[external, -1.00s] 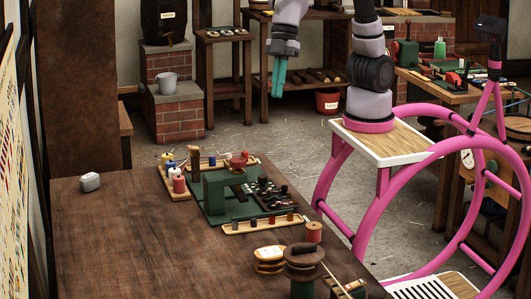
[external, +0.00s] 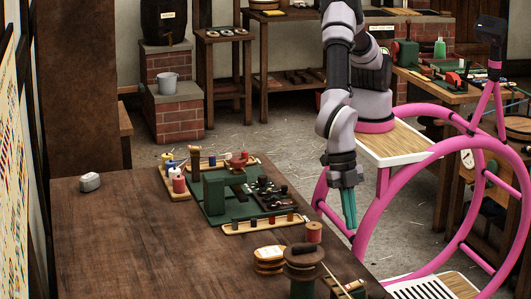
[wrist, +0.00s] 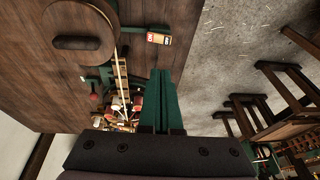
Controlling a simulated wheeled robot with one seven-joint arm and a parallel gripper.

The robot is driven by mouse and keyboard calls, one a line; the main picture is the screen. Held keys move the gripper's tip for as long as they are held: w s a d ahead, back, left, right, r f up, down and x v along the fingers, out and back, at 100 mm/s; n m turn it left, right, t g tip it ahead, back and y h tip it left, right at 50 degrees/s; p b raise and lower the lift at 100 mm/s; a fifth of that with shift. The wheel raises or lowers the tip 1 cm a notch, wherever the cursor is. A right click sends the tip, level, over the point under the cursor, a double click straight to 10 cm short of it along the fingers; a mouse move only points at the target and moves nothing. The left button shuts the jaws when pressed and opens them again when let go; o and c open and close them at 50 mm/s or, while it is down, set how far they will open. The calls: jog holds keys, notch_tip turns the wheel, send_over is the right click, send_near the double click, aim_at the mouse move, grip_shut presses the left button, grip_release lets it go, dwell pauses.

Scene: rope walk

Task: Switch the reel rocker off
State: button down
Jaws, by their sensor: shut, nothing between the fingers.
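My gripper (external: 350,215) has teal fingers pointing down, beside the right edge of the wooden table and in front of my pink-framed base. In the wrist view, its fingers (wrist: 160,95) are together with nothing between them. The reel device (external: 304,265), with a round brown top and green parts, stands at the table's near right edge; its brown disc (wrist: 78,42) shows at the upper left of the wrist view. A small red and cream switch-like piece (wrist: 158,38), possibly the rocker, sits right of the disc on the dark wood. Its on or off position is too small to tell.
A pale wooden rod (wrist: 121,80) runs beside the reel. The table's left part is mostly clear.

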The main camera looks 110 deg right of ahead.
send_over(359, 282)
jog(key=d, duration=0.1)
jog(key=f, duration=1.1)
jog(key=shift+w+f, duration=0.35)
jog(key=shift+f, duration=0.05)
jog(key=shift+s+f, duration=0.15)
jog(key=shift+f, duration=0.7)
